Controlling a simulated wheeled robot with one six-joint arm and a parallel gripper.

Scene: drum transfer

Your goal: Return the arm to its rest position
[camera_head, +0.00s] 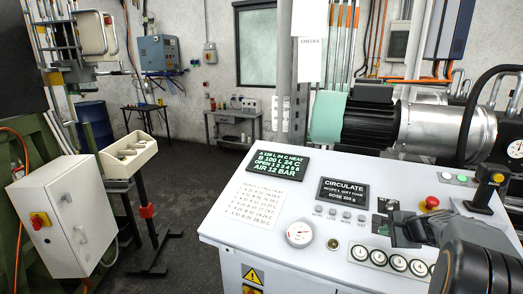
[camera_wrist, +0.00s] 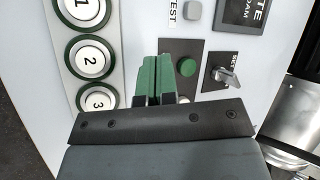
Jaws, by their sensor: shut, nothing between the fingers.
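My gripper (camera_wrist: 157,75) shows in the wrist view with its two green fingers pressed together and nothing between them. It is over the white control panel (camera_head: 255,215), close to a green button (camera_wrist: 186,67) that lies just right of the fingers. I cannot tell whether the fingertips touch the panel. In the head view, my dark gripper (camera_head: 404,232) and wrist are low over the right part of the panel and hide some of its controls.
Numbered round buttons (camera_wrist: 90,60) lie left of the fingers, and a key switch (camera_wrist: 228,77) lies right. On the panel are a gauge (camera_head: 299,233), a CIRCULATE display (camera_head: 343,192) and a red mushroom button (camera_head: 432,202). A motor (camera_head: 370,115) stands behind. Floor at left centre is open.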

